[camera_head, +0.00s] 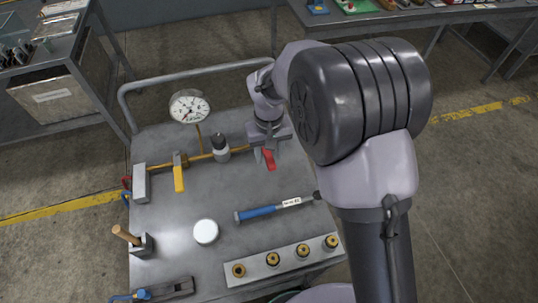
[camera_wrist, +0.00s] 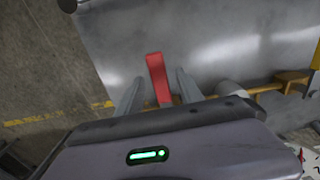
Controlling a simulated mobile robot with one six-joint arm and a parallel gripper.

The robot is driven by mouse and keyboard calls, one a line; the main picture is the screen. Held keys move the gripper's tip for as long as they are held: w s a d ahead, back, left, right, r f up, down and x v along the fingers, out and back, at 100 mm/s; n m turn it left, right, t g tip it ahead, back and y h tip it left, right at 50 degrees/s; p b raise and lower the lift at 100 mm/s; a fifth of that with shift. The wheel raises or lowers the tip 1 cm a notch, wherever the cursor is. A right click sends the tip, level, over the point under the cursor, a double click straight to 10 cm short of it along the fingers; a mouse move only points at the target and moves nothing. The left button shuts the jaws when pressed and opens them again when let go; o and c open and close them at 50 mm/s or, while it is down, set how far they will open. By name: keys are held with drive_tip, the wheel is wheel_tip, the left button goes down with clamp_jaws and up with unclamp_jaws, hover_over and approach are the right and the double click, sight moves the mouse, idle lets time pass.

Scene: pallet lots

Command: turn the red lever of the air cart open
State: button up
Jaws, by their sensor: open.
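The red lever (camera_head: 270,160) stands at the right end of the brass pipe line on the grey air cart (camera_head: 165,215). In the wrist view the red lever (camera_wrist: 156,72) lies between my two fingers, with a gap visible on each side. My gripper (camera_head: 264,156) is open around it, pointing down from above. In the wrist view my gripper's fingertips (camera_wrist: 160,77) flank the lever, and its lower end is hidden behind my gripper body. The valve under the lever is mostly hidden by my gripper in the head view.
A blue-handled tool (camera_head: 262,212), a white round lid (camera_head: 205,232) and a bar with brass fittings (camera_head: 286,263) lie nearer.

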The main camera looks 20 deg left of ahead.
clamp_jaws()
idle(1.4)
